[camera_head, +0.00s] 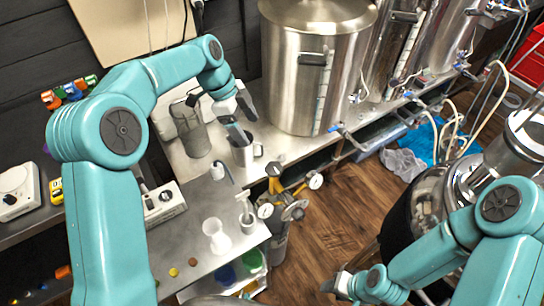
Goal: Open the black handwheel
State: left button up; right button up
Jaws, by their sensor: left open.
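I cannot make out a black handwheel for certain in the head view. A gas cylinder (274,242) stands by the end of the metal bench, with yellow fittings (275,178), round gauges (315,181) and small dark parts at its top. My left gripper (236,112) is open and empty. It points down above a metal mug (246,152) on the bench, up and left of the cylinder's fittings. My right gripper (336,284) is low in the picture, over the floor, right of the cylinder. Its jaws are too small to read.
Large steel kettles (316,90) stand along the back bench, with hoses and valves. A grey jug (190,130), a pump bottle (247,214) and a white hourglass-shaped vessel (215,238) stand on the metal bench. Wooden floor (345,215) lies open right of the cylinder.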

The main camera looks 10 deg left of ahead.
aim_at(273, 167)
pick_arm(q)
jog(key=p+x, duration=0.3)
jog(key=x, duration=1.2)
jog(key=shift+s, duration=0.15)
jog(key=shift+d+f, duration=0.45)
jog(key=shift+f, duration=0.15)
jog(key=shift+a, duration=0.15)
jog(key=c, duration=1)
jog(key=shift+c, duration=0.2)
